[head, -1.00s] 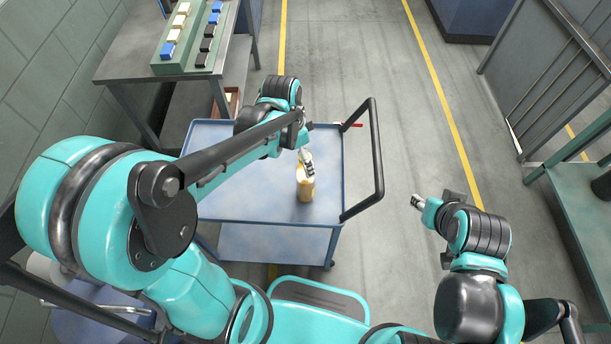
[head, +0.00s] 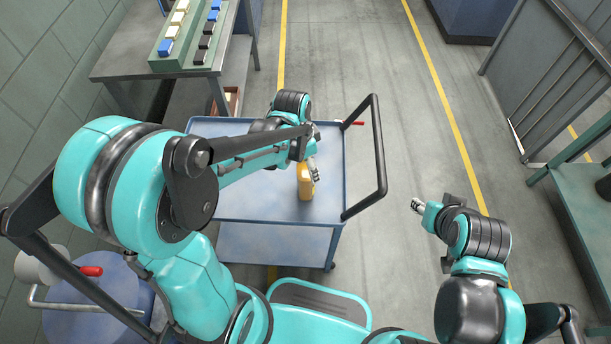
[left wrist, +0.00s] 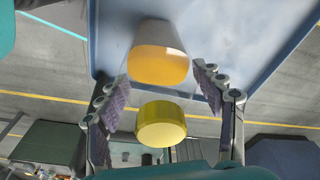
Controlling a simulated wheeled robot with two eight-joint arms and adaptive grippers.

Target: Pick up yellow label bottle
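The yellow bottle (head: 305,184) stands on the blue cart top (head: 245,205), near its right side. No label can be made out at this size. In the left wrist view, a pale and orange-yellow body (left wrist: 158,58) shows with a yellow round piece like a cap (left wrist: 160,124) closer to the camera. My left gripper (head: 314,170) is beside the upper part of the bottle, partly covering it. In the left wrist view its two fingers (left wrist: 160,95) are spread apart, with gaps on both sides of the yellow cap. My right gripper (head: 416,205) is away from the cart, over the floor; its fingers are too small to judge.
The cart's black handle (head: 378,150) rises at its right edge. A red item (head: 354,124) is at the back right. A grey table (head: 125,65) with a green block rack (head: 182,63) stands at the back left. A green bench (head: 580,180) is at the right.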

